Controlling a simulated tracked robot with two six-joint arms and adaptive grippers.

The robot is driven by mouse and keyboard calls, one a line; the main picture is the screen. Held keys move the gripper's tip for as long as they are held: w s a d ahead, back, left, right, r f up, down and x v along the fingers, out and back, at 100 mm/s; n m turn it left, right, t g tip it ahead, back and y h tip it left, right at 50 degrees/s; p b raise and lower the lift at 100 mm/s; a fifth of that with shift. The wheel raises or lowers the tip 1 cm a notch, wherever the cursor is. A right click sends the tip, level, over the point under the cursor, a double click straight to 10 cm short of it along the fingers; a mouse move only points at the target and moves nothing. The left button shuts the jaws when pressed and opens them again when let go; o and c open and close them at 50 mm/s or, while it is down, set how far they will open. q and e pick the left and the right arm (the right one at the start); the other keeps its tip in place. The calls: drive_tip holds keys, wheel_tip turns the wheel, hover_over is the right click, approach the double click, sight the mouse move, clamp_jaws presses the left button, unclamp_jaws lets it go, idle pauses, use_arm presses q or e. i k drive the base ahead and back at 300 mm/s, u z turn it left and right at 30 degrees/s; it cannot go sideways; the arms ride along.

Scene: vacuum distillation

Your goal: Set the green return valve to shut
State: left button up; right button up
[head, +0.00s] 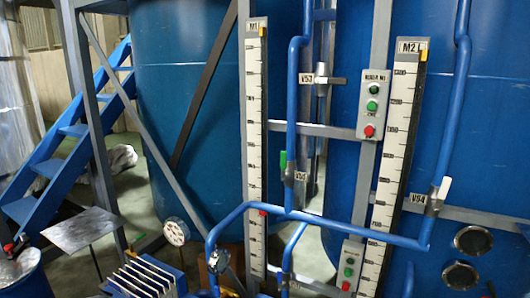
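The green valve handle (283,161) is at the middle of the head view, on a valve (290,174) in a vertical blue pipe. The handle is small and stands upright, roughly in line with the pipe and just left of it. A label (299,175), which seems to read V55, is beside the valve. Neither of my grippers is in view, and nothing touches the handle.
Valve V53 (322,76) is above right; valve V54 has a white handle (444,188) at right. Gauge boards M1 (254,130) and M2 (398,130) flank the pipe. A button box (373,103) sits between them. A horizontal blue pipe (340,226) crosses below. Blue stairs (60,150) stand left.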

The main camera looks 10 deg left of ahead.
sight(283, 154)
drive_tip(key=u, duration=0.2)
drive_tip(key=i, duration=1)
